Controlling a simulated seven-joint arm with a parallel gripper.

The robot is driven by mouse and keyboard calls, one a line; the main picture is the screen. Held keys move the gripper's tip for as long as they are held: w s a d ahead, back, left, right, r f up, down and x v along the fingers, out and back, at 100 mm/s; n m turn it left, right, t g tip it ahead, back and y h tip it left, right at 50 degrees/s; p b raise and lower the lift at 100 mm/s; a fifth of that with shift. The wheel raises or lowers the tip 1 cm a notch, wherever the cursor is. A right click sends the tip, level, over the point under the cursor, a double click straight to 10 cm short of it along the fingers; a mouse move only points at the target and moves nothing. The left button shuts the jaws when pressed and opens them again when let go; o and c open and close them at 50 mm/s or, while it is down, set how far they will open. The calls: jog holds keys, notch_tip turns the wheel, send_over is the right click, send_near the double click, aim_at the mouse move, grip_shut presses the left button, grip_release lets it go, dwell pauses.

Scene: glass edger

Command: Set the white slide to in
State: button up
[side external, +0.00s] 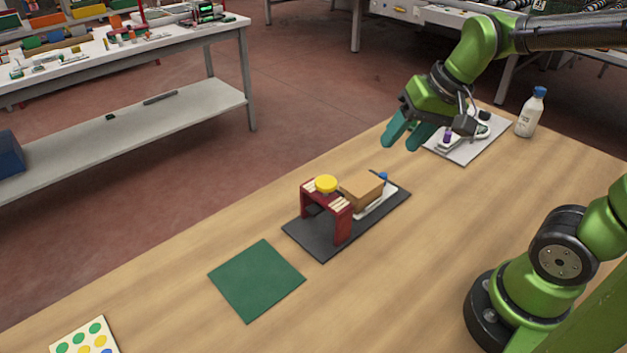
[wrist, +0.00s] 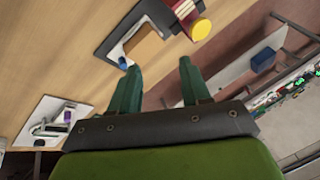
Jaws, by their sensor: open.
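The white slide (side external: 376,203) shows as a pale strip beside and partly under a tan block (side external: 361,190) on a dark base plate (side external: 318,247). A small blue knob (side external: 383,176) sits at its end away from a red gate (side external: 341,225) with a yellow round top (side external: 326,183). In the wrist view, the slide (wrist: 118,49) shows as a white edge by the tan block, with the blue knob (wrist: 122,63) near the left fingertip. My gripper (side external: 407,134) is open and empty, above and behind the plate. Part of the slide is hidden under the block.
A pale board (side external: 466,152) with a white device and a purple part lies to the right of the plate. A white bottle with a blue cap (side external: 530,113) stands beyond it. A green mat (side external: 257,281) lies to the left. The table in front of the plate is clear.

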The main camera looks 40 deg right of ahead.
aim_at(383, 174)
jog(key=w+d+f+m+g+h, duration=0.25)
jog(key=w+d+m+g, duration=0.25)
jog(key=w+d+m, duration=0.45)
jog(key=shift+n+y, duration=0.35)
jog(key=shift+n, duration=0.5)
jog(key=f, duration=0.5)
jog(key=d+f, duration=0.1)
jog(key=f, duration=1.1)
jog(key=shift+w+d+f, duration=0.1)
jog(key=shift+w+d, duration=0.1)
jog(key=shift+w, duration=0.05)
grip_shut()
